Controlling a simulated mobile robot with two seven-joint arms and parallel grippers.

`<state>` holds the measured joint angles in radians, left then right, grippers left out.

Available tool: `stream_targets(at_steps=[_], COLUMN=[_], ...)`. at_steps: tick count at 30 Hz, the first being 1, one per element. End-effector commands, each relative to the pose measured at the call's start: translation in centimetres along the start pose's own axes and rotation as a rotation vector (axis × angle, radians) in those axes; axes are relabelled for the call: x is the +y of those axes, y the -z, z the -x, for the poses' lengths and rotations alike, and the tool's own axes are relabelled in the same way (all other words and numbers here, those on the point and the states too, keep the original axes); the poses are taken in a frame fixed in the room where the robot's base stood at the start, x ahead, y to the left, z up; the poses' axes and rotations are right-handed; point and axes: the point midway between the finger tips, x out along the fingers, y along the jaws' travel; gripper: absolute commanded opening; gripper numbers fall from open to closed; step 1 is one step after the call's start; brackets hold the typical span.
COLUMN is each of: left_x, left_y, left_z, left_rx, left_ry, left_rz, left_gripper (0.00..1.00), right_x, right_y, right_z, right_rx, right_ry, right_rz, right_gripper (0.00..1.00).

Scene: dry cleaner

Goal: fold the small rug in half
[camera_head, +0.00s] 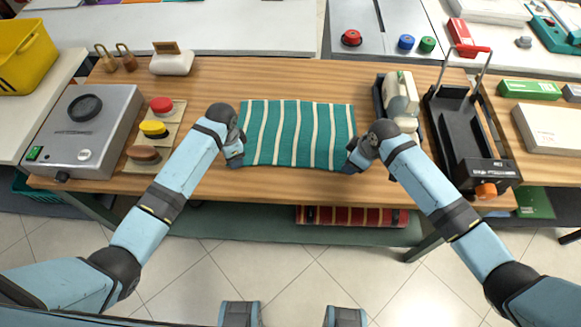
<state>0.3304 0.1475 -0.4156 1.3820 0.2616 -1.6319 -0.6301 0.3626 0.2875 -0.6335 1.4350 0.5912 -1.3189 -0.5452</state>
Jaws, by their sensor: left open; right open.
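The small rug (297,133) is green with cream stripes and lies flat on the wooden table in the middle of the head view. My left gripper (236,160) is at the rug's near left corner, and my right gripper (352,165) is at its near right corner. Both grippers point down and are open. Their wrists hide most of the fingers, so I cannot tell whether the rug's edge lies between them.
A black tray (377,100) and a black machine (462,130) stand right. A red striped roll (350,216) lies on the shelf below.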

Motion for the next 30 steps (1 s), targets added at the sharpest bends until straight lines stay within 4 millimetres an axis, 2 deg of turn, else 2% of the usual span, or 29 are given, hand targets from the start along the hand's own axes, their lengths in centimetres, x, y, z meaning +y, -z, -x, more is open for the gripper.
stream_targets(at_steps=[10,22,30], left_x=[0.01,0.02,-0.03], left_y=[-0.01,-0.06,-0.15], left_z=[-0.4,-0.33,-0.37], left_rx=[0.0,-0.001,-0.003], left_ry=[0.0,-0.001,0.0], left_rz=[0.0,0.001,0.002], left_gripper=[0.48,0.02,0.0], right_x=[-0.01,-0.01,0.06], right_y=[-0.12,-0.15,-0.23], right_z=[-0.38,-0.3,-0.29], right_rx=[0.0,-0.002,-0.003], right_ry=[0.0,0.0,-0.001], right_rz=[0.0,-0.001,-0.002], right_gripper=[0.48,0.02,0.0])
